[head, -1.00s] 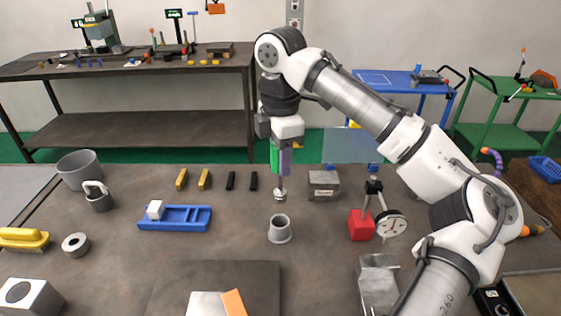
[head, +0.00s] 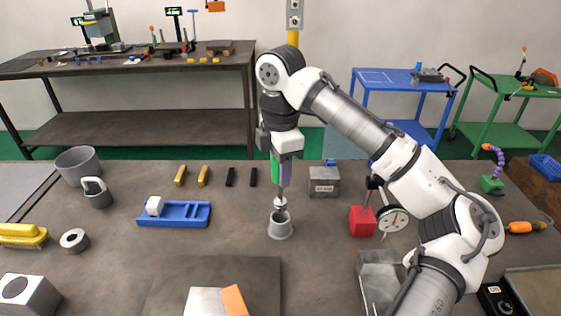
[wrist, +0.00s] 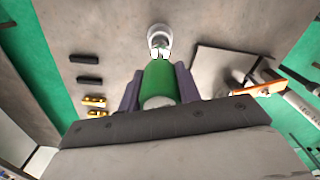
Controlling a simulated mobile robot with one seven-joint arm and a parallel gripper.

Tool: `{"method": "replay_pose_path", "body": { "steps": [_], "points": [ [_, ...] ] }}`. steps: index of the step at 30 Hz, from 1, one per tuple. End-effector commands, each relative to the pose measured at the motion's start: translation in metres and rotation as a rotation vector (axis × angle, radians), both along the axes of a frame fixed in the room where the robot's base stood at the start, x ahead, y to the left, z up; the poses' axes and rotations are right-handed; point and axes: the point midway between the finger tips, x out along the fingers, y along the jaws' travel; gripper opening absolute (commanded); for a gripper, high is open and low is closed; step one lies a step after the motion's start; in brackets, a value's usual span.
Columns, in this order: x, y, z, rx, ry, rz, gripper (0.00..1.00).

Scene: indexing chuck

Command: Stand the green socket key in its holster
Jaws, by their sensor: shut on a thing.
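The green socket key (head: 274,168) is upright in my gripper (head: 284,182), its metal socket end (head: 280,203) pointing down. The holster (head: 280,226) is a grey tapered cup standing on the bench. The socket end is at the cup's mouth; I cannot tell whether it is inside the rim or just above it. In the wrist view the green handle (wrist: 160,82) sits between the purple fingers, and the pale ring of the holster (wrist: 160,33) shows beyond it. My gripper is shut on the key.
A blue tray with a white block (head: 185,214) lies to the left. A red-based dial gauge (head: 362,221) and a steel block (head: 324,181) stand to the right. A dark plate (head: 260,275) lies in front. The bench right around the holster is clear.

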Motion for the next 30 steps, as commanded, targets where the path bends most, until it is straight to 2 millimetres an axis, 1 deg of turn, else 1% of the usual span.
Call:
{"method": "replay_pose_path", "body": {
  "steps": [1,3,8,30],
  "points": [
    [-0.0002,0.0002,-0.0057,0.001,0.0,0.001,0.06],
    [-0.0003,0.0003,-0.0096,0.001,0.001,0.001,0.06],
    [-0.0003,0.0003,-0.0142,0.0,0.0,0.001,0.06],
    [-0.0003,0.0001,-0.0139,0.0,0.0,0.001,0.06]
  ]
}}
